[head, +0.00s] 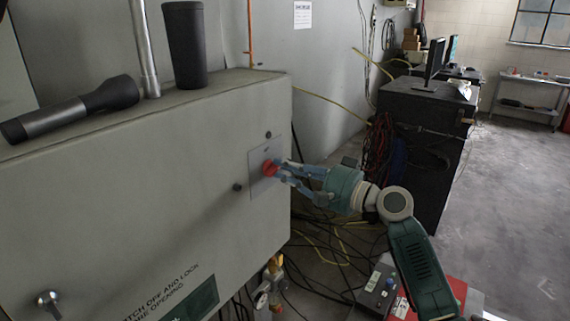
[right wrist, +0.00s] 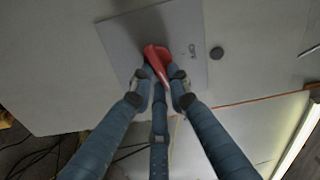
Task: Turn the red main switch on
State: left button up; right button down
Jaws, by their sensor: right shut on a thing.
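The red main switch (head: 270,167) is a red knob on a grey plate (head: 257,184) on the front of the large cabinet, near its right edge. My right gripper (head: 277,168) reaches it from the right, its blue fingers shut on the knob. In the right wrist view, the fingertips of the gripper (right wrist: 161,80) hold the red switch handle (right wrist: 156,56) from both sides; the handle lies slanted across the plate (right wrist: 191,27). Part of the handle is hidden by the fingers. My left gripper is not in view.
On top of the cabinet (head: 110,210) lie a flashlight (head: 70,108) and a dark cup (head: 186,45). A black rack (head: 425,105) with a monitor stands behind my right arm. Cables hang and lie on the floor below. Open floor (head: 515,190) is at the right.

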jog(key=shift+f+m+p, duration=0.2)
jog(key=shift+m+p, duration=0.5)
jog(key=shift+m, duration=0.7)
jog(key=c, duration=1.7)
grip_release()
jog(key=shift+o, duration=0.2)
jog(key=v, duration=1.2)
jog(key=shift+f, duration=0.1)
